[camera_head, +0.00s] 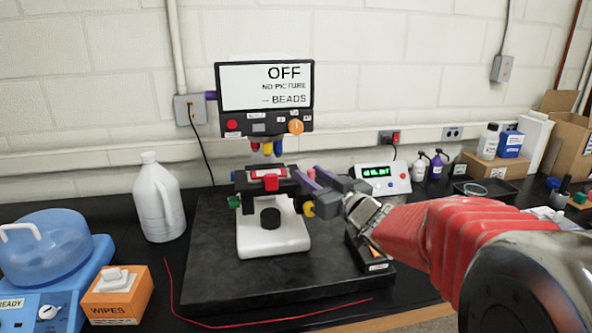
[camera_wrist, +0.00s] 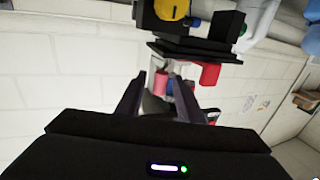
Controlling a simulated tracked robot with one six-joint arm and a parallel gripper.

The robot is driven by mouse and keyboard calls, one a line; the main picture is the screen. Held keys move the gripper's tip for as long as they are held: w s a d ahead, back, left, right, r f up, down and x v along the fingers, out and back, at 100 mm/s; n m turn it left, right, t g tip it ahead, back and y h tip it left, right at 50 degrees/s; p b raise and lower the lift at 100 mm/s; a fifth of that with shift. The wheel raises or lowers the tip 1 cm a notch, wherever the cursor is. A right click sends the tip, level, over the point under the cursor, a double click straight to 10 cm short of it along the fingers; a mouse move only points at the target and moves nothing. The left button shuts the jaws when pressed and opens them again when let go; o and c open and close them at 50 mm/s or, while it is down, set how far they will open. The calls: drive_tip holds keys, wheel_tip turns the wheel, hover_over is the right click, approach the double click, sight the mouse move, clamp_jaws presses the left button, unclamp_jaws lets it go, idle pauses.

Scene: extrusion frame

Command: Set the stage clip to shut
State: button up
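A microscope-like device with a white base (camera_head: 272,238) stands on a dark slab. Its black stage carries a red part with a white middle (camera_head: 270,181), which may be the stage clip; I cannot tell whether it is open or shut. My gripper (camera_head: 304,180) is at the right side of the stage, with its two dark purple fingers apart. In the wrist view my gripper (camera_wrist: 160,80) also shows spread fingers. A pinkish-red piece (camera_wrist: 161,84) shows in the gap between them; contact cannot be made out. A larger red piece (camera_wrist: 210,74) is just right of them.
A screen (camera_head: 266,86) above the stage reads OFF, NO PICTURE, BEADS. A yellow knob (camera_head: 308,209) is below my gripper. A white jug (camera_head: 158,200) stands left; a box with a green display (camera_head: 382,177) is behind right.

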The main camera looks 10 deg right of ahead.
drive_tip(key=shift+x, duration=2.3)
drive_tip(key=shift+c, duration=0.3)
